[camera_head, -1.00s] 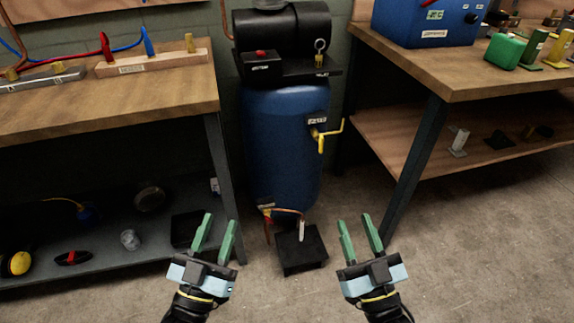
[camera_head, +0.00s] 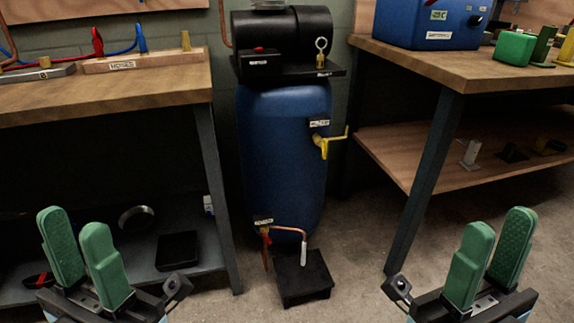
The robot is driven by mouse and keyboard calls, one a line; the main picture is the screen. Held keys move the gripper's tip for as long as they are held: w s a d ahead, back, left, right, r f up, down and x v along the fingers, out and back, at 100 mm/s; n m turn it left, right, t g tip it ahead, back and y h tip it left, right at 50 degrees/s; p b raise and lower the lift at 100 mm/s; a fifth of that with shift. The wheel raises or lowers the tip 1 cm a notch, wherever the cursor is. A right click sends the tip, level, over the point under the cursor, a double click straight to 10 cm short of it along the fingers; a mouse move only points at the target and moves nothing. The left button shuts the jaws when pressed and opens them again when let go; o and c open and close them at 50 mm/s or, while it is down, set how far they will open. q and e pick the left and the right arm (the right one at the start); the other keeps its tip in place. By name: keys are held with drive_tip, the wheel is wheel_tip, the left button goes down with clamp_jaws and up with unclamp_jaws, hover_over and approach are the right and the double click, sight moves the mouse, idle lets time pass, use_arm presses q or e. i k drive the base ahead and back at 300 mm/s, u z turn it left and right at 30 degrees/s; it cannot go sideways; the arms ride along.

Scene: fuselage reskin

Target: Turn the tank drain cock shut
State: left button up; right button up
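The blue tank (camera_head: 283,160) stands upright between two benches. Low on its front is a labelled drain fitting (camera_head: 265,232) with a copper pipe and a pale-tipped lever or tube (camera_head: 303,252) hanging down above a black tray (camera_head: 302,281). A yellow valve handle (camera_head: 330,142) sits higher on the tank's right side with its own label. My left gripper (camera_head: 80,255) is at the lower left, open and empty, green fingers apart. My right gripper (camera_head: 490,260) is at the lower right, open and empty. Both are well apart from the drain fitting.
A black compressor (camera_head: 283,35) sits on top of the tank. The left bench (camera_head: 110,95) has a lower shelf with a black box (camera_head: 177,250). The right bench (camera_head: 480,72) carries a blue box (camera_head: 430,22); its leg (camera_head: 425,185) stands right of the tank. Floor before the tank is mostly clear.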

sight(264, 235)
drive_tip(key=k, duration=0.45)
drive_tip(key=u, duration=0.4)
drive_tip(key=i, duration=1.45)
drive_tip(key=u, duration=0.05)
